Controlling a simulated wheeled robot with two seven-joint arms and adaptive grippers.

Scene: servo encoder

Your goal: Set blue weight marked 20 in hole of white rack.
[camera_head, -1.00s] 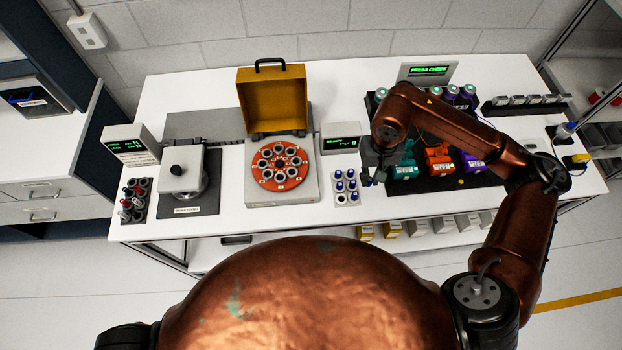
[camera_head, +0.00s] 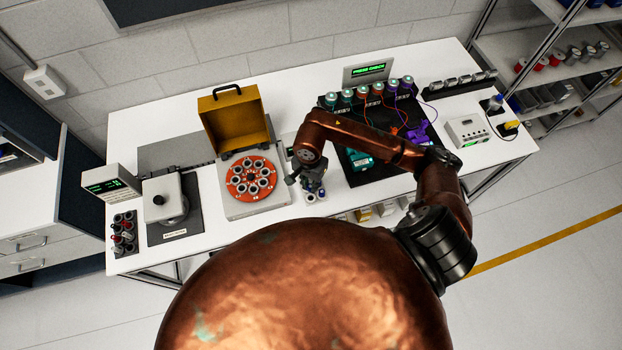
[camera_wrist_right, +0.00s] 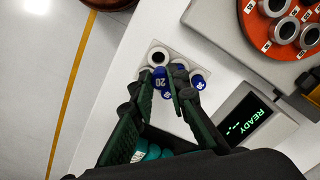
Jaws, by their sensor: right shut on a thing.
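In the right wrist view, my right gripper (camera_wrist_right: 160,77) is shut on the blue weight marked 20 (camera_wrist_right: 159,83), which sits between its fingertips. The white rack (camera_wrist_right: 171,54) lies just beyond and beneath the fingers. One empty round hole (camera_wrist_right: 158,57) shows near its corner, close to the held weight. Other blue weights (camera_wrist_right: 198,81) stand in the rack beside the fingers. I cannot tell how high the held weight is above the rack. In the head view, my right gripper (camera_head: 312,184) is over the rack and hides most of it. My left gripper is not in view.
The orange rotor (camera_head: 252,178) under a raised yellow lid (camera_head: 233,118) stands left of the rack. A READY display (camera_wrist_right: 246,119) stands close to the rack. The table's front edge is near.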

